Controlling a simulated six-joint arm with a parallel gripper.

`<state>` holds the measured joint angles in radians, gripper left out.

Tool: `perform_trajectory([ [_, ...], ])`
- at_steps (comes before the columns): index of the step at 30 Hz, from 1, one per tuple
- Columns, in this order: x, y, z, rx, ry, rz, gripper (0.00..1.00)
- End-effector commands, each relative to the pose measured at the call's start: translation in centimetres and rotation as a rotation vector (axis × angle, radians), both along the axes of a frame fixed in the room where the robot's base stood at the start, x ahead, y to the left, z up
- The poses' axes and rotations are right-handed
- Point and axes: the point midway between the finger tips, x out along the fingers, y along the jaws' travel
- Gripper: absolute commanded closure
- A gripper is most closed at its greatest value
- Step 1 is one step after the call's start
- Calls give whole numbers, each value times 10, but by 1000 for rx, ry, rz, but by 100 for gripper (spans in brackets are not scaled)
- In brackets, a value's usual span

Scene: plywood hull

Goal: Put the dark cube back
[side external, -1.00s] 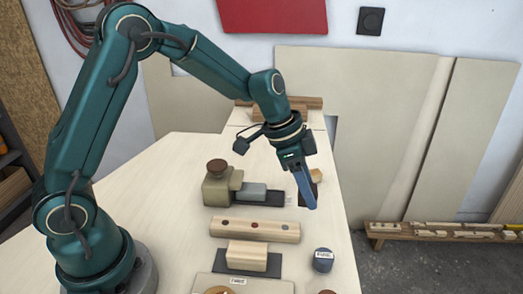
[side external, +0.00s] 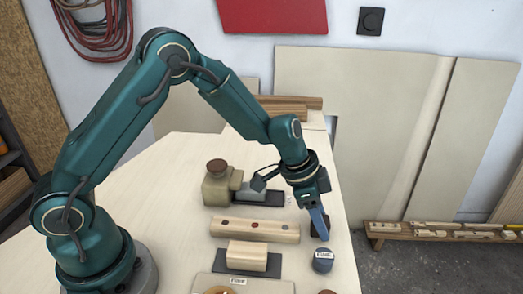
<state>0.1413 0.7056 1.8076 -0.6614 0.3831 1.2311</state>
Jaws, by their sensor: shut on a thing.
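My gripper (side external: 319,231) points down near the right edge of the pale table. It is shut on the dark cube (side external: 325,227), which shows only as a dark patch beside the blue finger. The finger hides most of the cube. The cube is just behind a dark round container with a white label (side external: 323,261). I cannot tell whether the cube touches the table or the container.
Left of my gripper lies a wooden block with several round dots (side external: 255,230). In front of it, a plain wooden block (side external: 247,256) rests on a dark plate. A beige vise-like fixture (side external: 217,188) stands behind. The table's right edge is close.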

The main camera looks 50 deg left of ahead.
Motion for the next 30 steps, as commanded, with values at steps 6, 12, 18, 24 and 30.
perform_trajectory([
  [6, 0, 0, -2, 1, 1, 0, 26],
  [12, 0, 0, -2, -1, 1, 0, 26],
  [18, -1, 1, 7, -1, -2, 0, 26],
  [24, -9, 10, 37, 0, -7, 1, 26],
  [30, -19, 21, 74, -1, -8, 1, 26],
])
